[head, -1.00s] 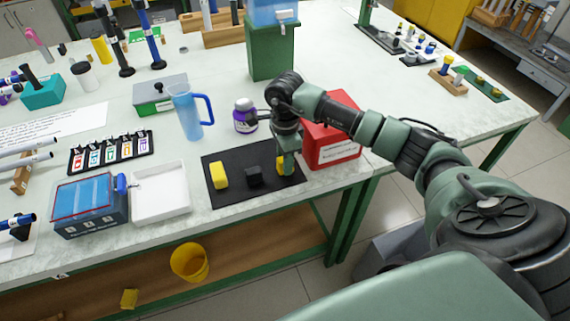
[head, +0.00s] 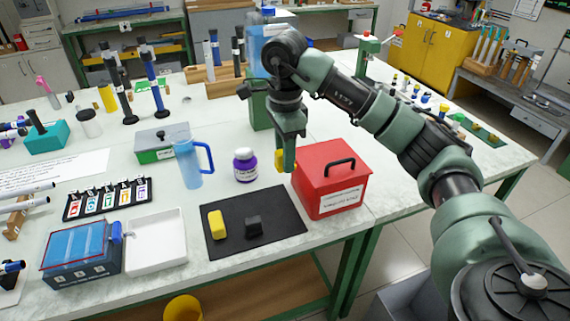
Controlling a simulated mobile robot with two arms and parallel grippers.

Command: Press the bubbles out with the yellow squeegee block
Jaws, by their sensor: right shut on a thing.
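My right gripper (head: 286,162) is shut on a yellow block (head: 280,159) and holds it in the air, above the far right part of the black mat. The gripper's fingers hide much of this block. A second yellow block (head: 216,224) lies on the left part of the black mat (head: 275,205). A small black block (head: 254,226) sits beside it near the mat's front middle. I cannot make out any bubbles. My left gripper is not in view.
A red box with a black handle (head: 333,180) stands right of the mat. A purple jar (head: 245,164) and a blue jug (head: 192,163) stand behind it. A white tray (head: 156,252) lies to the left. The mat's right half is bare.

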